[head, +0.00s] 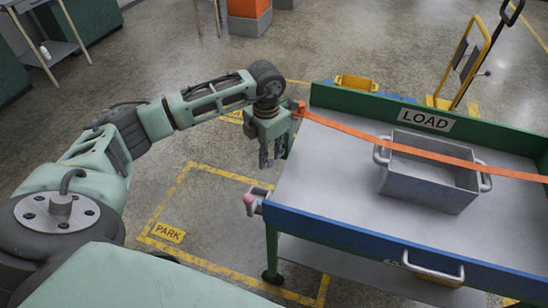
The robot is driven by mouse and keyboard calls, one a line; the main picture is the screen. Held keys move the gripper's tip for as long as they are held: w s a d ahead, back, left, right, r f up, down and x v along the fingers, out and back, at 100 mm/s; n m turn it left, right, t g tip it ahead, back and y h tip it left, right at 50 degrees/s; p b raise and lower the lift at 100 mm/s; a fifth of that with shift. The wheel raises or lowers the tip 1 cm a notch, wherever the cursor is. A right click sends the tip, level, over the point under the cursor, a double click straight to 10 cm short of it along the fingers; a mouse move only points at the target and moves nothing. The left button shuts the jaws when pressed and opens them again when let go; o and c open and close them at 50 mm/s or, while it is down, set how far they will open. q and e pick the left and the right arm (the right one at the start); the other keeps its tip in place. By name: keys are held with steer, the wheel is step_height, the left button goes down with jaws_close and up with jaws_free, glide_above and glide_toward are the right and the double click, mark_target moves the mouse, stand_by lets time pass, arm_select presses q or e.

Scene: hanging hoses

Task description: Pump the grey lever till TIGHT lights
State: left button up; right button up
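An orange strap (400,145) runs across the cart top (330,180) and over a grey metal bin (430,180). Its left end is at the cart's left edge, beside my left gripper (273,157). My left gripper points down just outside that edge; the gap between its fingers is too small to judge, and I cannot tell if it touches anything. I cannot make out a grey lever for certain; the gripper may hide it. A small fitting with a pinkish knob (249,199) sits at the cart's near left corner. No TIGHT light is visible. My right gripper is out of view.
The cart has a green back board with a LOAD sign (426,118) and a blue front rail (370,245). Yellow floor lines and a PARK label (168,232) lie left of it. A yellow trolley (462,65) stands behind.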

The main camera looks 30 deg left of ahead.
arm_select(q)
steer(key=shift+s+d+f+b, duration=0.1)
steer(key=shift+s+f+b, duration=0.15)
steer(key=shift+f, duration=0.35)
steer(key=shift+s+f+b, duration=0.1)
steer(key=shift+f+b, duration=0.25)
steer(key=shift+f, duration=0.4)
steer(key=shift+s+d+f+b, duration=0.1)
steer(key=shift+s+f+b, duration=0.1)
steer(key=shift+f+b, duration=0.45)
steer(key=shift+s+d+f+b, duration=0.1)
steer(key=shift+s+f+b, duration=0.1)
steer(key=shift+f+b, duration=0.4)
steer(key=shift+f, duration=0.1)
